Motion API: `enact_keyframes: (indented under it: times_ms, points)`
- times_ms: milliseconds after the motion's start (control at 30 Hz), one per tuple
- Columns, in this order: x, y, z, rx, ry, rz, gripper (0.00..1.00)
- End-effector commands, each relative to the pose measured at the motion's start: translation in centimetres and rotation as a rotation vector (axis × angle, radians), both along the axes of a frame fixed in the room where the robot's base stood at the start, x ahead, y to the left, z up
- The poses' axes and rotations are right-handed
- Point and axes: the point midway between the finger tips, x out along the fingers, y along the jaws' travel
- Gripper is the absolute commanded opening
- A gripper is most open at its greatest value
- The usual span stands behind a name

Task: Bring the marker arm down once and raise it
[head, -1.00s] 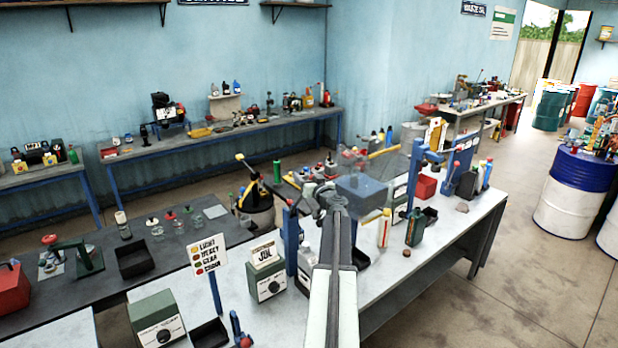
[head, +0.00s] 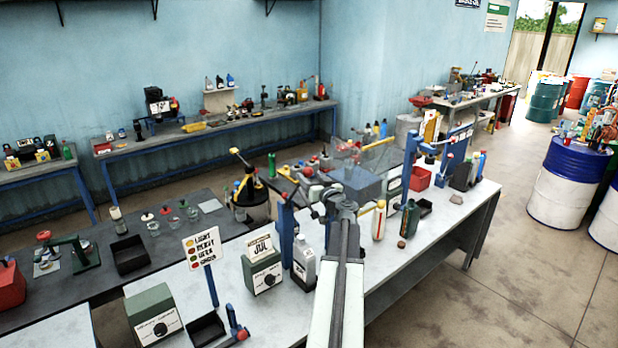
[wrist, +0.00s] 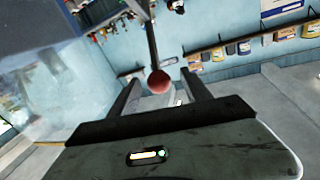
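My gripper (head: 335,198) reaches over the white bench in the head view. In the wrist view its fingers (wrist: 158,92) are apart and open. A red ball on a dark rod (wrist: 159,82) appears between the fingers in the picture; contact is not visible. In the head view, a blue post (head: 285,232) stands left of my gripper, and a red knob (head: 307,171) shows close to it. Another blue post with an arm (head: 407,165) stands further right. I cannot tell for sure which is the marker arm.
A white jug (head: 303,262) stands just left of my arm. A pale bottle (head: 378,221) and a green bottle (head: 409,219) stand to the right. A clear box with a grey-blue base (head: 357,182) is behind my gripper. A sign on a post (head: 203,248) stands front left.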

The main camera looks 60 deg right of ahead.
Motion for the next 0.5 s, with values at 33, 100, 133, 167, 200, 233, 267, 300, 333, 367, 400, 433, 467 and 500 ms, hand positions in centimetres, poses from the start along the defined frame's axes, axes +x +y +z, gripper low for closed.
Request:
enact_keyframes:
  times_ms: [33, 100, 133, 167, 200, 233, 267, 300, 333, 367, 400, 433, 467, 500]
  points:
    - [0.0, 0.0, 0.0, 0.003, -0.002, 0.000, 0.43]
    - [-0.2, 0.1, -0.1, 0.030, -0.021, 0.001, 0.24]
    - [-0.4, 0.2, -0.2, 0.055, -0.038, 0.002, 0.15]
    - [-0.6, 0.3, -0.4, 0.093, -0.063, 0.004, 0.07]
    - [-1.1, 0.6, -0.6, 0.159, -0.109, 0.005, 0.00]
    - [-1.5, 0.8, -0.8, 0.222, -0.152, 0.007, 0.00]
    - [-2.0, 1.0, -1.0, 0.297, -0.203, 0.009, 0.00]
    - [-2.7, 1.3, -1.2, 0.412, -0.281, 0.015, 0.00]
    - [-3.2, 1.6, -1.4, 0.505, -0.344, 0.021, 0.00]
    - [-3.8, 1.8, -1.6, 0.602, -0.409, 0.026, 0.00]
    - [-4.6, 2.2, -1.8, 0.733, -0.497, 0.036, 0.00]
    - [-5.2, 2.5, -2.0, 0.834, -0.564, 0.044, 0.00]
    - [-5.7, 2.7, -2.1, 0.934, -0.631, 0.053, 0.00]
    - [-6.5, 3.1, -2.3, 1.069, -0.718, 0.067, 0.00]
